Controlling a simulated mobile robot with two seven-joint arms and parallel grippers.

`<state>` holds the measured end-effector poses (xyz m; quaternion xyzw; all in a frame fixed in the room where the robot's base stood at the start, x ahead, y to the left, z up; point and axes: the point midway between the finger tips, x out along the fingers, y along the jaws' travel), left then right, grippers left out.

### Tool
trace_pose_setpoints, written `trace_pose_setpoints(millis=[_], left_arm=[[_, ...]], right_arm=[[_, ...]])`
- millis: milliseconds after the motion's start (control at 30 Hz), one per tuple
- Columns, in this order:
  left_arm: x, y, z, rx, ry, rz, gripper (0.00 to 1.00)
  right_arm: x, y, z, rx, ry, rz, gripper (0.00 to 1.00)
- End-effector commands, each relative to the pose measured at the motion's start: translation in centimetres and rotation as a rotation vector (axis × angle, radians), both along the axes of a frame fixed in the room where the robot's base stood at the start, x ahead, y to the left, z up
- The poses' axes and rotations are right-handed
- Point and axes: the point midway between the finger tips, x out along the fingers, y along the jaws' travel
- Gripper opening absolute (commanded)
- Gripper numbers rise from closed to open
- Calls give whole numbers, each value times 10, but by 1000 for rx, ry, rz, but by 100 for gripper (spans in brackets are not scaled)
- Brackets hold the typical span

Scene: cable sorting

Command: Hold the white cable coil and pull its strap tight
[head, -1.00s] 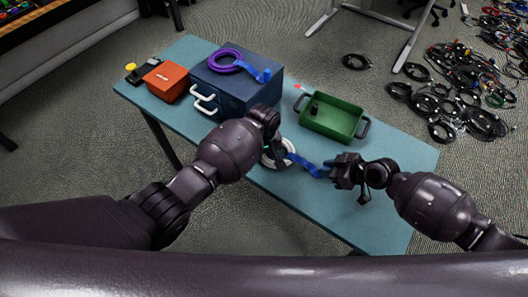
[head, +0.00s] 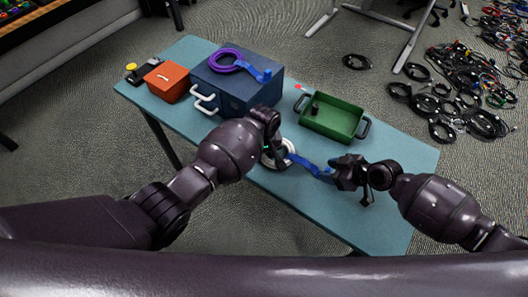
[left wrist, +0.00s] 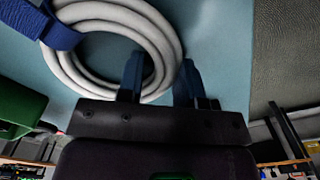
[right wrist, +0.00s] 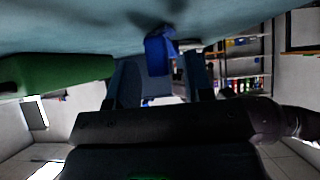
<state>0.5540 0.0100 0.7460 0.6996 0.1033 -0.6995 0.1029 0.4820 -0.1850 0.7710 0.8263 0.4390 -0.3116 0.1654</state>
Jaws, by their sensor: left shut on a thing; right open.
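The white cable coil (head: 290,147) lies on the blue-green table, partly hidden by my left arm in the head view. My left gripper (head: 272,152) is shut on the coil's side; in the left wrist view, the coil (left wrist: 105,85) passes between the two fingers (left wrist: 160,75). A blue strap (head: 306,163) is around the coil's far side and stretches right toward my right gripper (head: 337,172). The strap also shows in the left wrist view (left wrist: 55,32). In the right wrist view, the strap's end (right wrist: 158,50) appears between the open fingers (right wrist: 162,75), without visible clamping.
A green tray (head: 351,137) with a small dark item stands behind my right gripper. A dark blue drawer box (head: 250,92) carries a purple coil (head: 226,57) with a blue strap. An orange box (head: 168,82) is at far left. The table's right end is clear.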

Motion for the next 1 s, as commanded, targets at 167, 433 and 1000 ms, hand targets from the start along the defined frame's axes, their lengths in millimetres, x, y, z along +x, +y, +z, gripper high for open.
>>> trace_pose_setpoints(millis=[167,433,1000], left_arm=[[0,-1,0,-1,0,-1,2],[0,-1,0,-1,0,-1,2],[0,-1,0,-1,0,-1,2]], right_arm=[[0,0,1,0,-1,1,47],[0,0,17,1,-2,2,47],[0,0,54,-1,-2,1,47]])
